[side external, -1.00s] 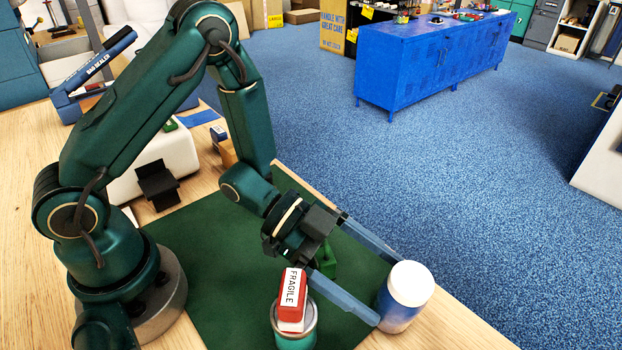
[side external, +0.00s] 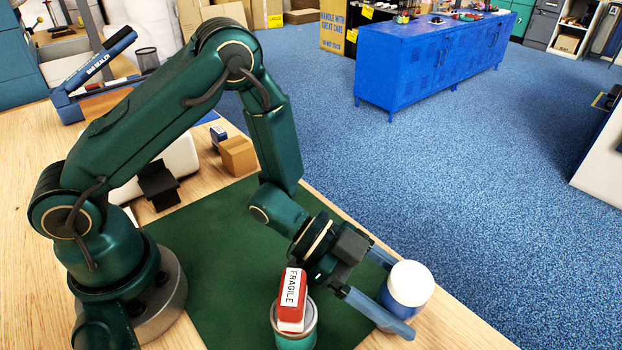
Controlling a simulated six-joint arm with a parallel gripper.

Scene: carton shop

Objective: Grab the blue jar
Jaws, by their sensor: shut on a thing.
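The blue jar (side external: 410,284) has a white lid and stands upright near the right edge of the wooden table. My gripper (side external: 402,303) is shut on it from the left. The near finger runs across the front of its lower body, and the far finger passes behind it, with its tip hidden.
A red-and-white FRAGILE box (side external: 291,297) lies on top of a teal can (side external: 296,338), close to my near finger. A green mat (side external: 215,262) covers the table's middle. A cardboard box (side external: 238,156) stands at the back. The table edge is just right of the jar.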

